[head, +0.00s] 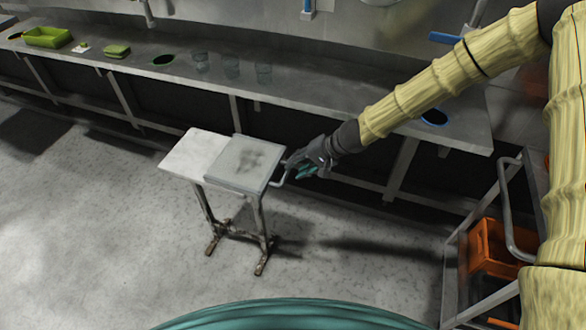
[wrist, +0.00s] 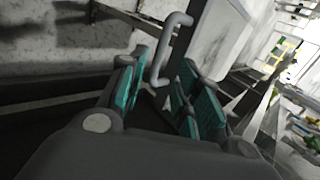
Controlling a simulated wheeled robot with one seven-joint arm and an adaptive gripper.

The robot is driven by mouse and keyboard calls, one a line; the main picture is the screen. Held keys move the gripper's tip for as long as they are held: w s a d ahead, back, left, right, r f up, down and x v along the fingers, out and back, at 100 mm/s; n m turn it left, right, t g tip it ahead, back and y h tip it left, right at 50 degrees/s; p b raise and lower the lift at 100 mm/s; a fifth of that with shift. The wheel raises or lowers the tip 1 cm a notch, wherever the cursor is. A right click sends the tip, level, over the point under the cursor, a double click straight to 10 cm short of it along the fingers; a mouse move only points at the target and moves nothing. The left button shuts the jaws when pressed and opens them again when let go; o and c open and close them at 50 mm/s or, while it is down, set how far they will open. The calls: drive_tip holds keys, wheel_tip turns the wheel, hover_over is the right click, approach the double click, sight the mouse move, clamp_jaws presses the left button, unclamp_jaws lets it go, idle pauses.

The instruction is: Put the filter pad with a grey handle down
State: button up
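The filter pad (head: 243,160), a flat grey square with a dark smudge, lies over the right part of a small stand's pale top (head: 193,154). Its grey bent handle (head: 279,178) sticks out from the pad's right edge. My gripper (head: 297,170) is beside the handle. In the wrist view, the pad (wrist: 213,35) is at the upper middle and its handle (wrist: 173,38) reaches down towards the gap between my teal-padded fingers (wrist: 160,95). The fingers are apart, with a gap around the handle's lower end. I cannot tell whether a finger touches it.
A metal trolley with an orange crate (head: 492,250) stands at right. The floor (head: 90,230) left of the stand is clear.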

drive_tip(key=v, duration=0.7)
drive_tip(key=shift+f, duration=0.1)
drive_tip(key=s+d+f+g+h, duration=0.1)
drive_tip(key=s+d+f+h, duration=0.15)
drive_tip(key=s+f, duration=0.35)
drive_tip(key=s+d+f+n+g+h, duration=0.1)
drive_tip(key=s+d+f, duration=0.3)
drive_tip(key=s+f, duration=0.25)
drive_tip(key=s+d+f+g+h, duration=0.1)
drive_tip(key=s+d+f+h, duration=0.15)
drive_tip(key=s+f, duration=0.35)
drive_tip(key=s+d+f+n+h, duration=0.1)
drive_tip(key=s+d, duration=0.3)
drive_tip(key=s, duration=0.6)
drive_tip(key=s+d+f+n, duration=0.1)
drive_tip(key=s+d+f, duration=0.3)
drive_tip(key=s, duration=0.6)
drive_tip(key=shift+s+h, duration=0.25)
drive_tip(key=shift+h, duration=0.15)
drive_tip(key=shift+a, duration=0.1)
